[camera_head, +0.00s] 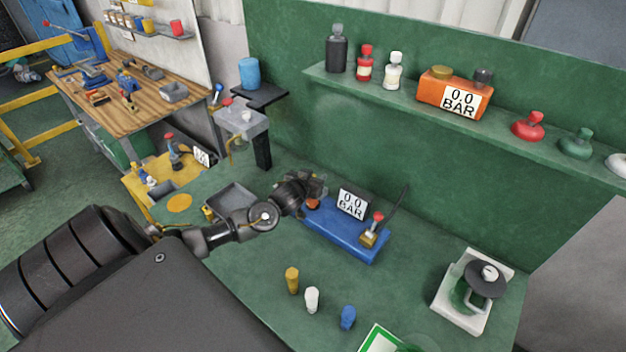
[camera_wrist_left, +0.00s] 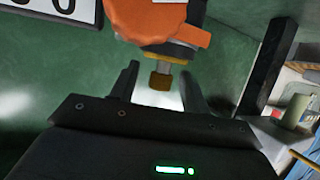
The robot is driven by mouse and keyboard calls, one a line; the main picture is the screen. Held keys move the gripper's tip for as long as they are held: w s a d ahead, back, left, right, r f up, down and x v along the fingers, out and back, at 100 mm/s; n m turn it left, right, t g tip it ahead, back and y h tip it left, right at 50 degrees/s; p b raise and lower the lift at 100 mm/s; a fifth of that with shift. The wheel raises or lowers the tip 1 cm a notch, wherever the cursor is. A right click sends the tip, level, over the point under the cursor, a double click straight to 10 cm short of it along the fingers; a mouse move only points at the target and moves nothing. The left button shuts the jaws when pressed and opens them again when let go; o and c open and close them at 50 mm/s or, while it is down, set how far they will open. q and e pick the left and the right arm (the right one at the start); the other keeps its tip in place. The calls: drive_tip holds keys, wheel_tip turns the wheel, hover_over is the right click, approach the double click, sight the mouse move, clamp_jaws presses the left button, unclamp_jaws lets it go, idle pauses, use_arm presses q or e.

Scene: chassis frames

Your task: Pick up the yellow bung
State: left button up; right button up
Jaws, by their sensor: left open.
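The yellow bung (camera_head: 292,280) stands on the green bench at the front, in a slanting row with a white bung (camera_head: 312,299) and a blue bung (camera_head: 348,317). My left gripper (camera_head: 318,186) is further back, beside the left end of a blue block (camera_head: 350,236), away from the bungs. In the left wrist view its fingers (camera_wrist_left: 160,92) are apart. An orange part (camera_wrist_left: 155,20) with a small brass-coloured end (camera_wrist_left: 160,79) shows ahead of and between the fingers; I cannot tell whether they touch it. My right gripper is out of view.
The blue block carries a "0.0 BAR" sign (camera_head: 352,203) and a red-topped valve (camera_head: 374,226). A grey tray (camera_head: 232,197) lies left of it. A white-based device (camera_head: 457,316) stands at the right. A shelf (camera_head: 400,96) holds bottles and an orange gauge box.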

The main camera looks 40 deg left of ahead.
use_arm(q)
drive_tip(key=shift+c, duration=0.2)
clamp_jaws()
drive_tip(key=shift+r, duration=0.1)
drive_tip(key=shift+r+b, duration=0.5)
drive_tip(key=shift+b, duration=0.2)
drive_tip(key=shift+r+b, duration=0.5)
drive_tip(key=shift+r, duration=0.1)
drive_tip(key=s+d+r, duration=0.1)
drive_tip(key=s+r, duration=0.9)
drive_tip(key=s, duration=0.4)
drive_tip(key=shift+d+r+b, duration=0.15)
drive_tip(key=shift+r+b, duration=0.15)
drive_tip(key=shift+b, duration=0.1)
